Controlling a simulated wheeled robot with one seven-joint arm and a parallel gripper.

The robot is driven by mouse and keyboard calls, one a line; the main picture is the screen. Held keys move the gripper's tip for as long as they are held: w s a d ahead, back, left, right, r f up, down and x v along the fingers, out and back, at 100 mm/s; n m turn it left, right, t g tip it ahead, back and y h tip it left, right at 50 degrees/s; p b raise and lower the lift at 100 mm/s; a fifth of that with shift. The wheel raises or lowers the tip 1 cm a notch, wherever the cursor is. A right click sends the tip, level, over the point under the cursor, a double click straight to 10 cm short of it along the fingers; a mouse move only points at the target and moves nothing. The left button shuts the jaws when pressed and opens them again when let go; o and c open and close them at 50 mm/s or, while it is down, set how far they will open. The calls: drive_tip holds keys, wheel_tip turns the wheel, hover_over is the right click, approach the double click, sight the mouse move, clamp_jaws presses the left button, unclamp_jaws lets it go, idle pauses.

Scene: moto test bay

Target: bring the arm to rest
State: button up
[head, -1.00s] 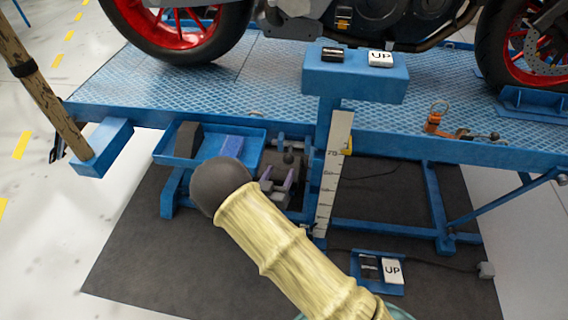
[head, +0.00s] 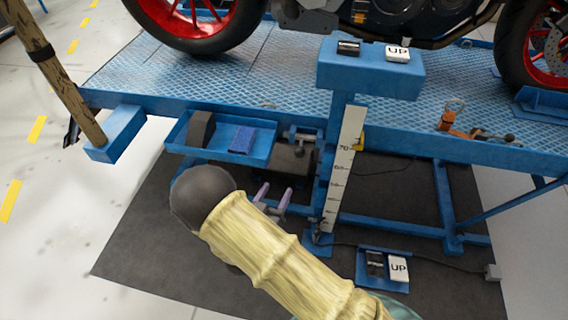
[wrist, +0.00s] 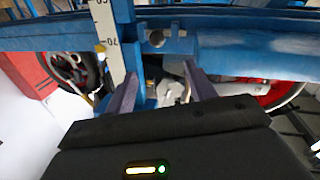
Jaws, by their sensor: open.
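My arm reaches in from the bottom of the head view, and its dark rounded joint hides part of the floor mat. My gripper (head: 272,200) shows just past it, with two purple fingers apart and nothing between them. In the wrist view the two fingers of my gripper (wrist: 160,90) also stand apart, and no thing is held. The gripper is in front of the blue lift frame, below the table edge and left of the white height scale (head: 344,165).
A blue motorcycle lift (head: 240,75) carries a motorcycle with red wheels. A blue side tray (head: 262,146) holds a dark block (head: 200,128) and a blue-purple block (head: 242,139). A post (head: 60,85) stands at left.

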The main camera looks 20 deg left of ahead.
drive_tip(key=w+d+r+m+g+y, duration=0.25)
drive_tip(key=w+d+r+g, duration=0.35)
drive_tip(key=w+d+g, duration=0.45)
drive_tip(key=s+d+r+n+g, duration=0.15)
drive_tip(key=s+d+r, duration=0.25)
drive_tip(key=s+d, duration=0.6)
drive_tip(key=s+d+r+g, duration=0.3)
drive_tip(key=s+d+r, duration=0.2)
drive_tip(key=s+d, duration=0.5)
wheel_tip(320, 180, up, 20)
drive_tip(key=w+d+p, duration=0.1)
drive_tip(key=w+p, duration=0.1)
drive_tip(key=p, duration=1.8)
drive_tip(key=shift+w+d+f, duration=0.15)
drive_tip(key=shift+d+f, duration=0.1)
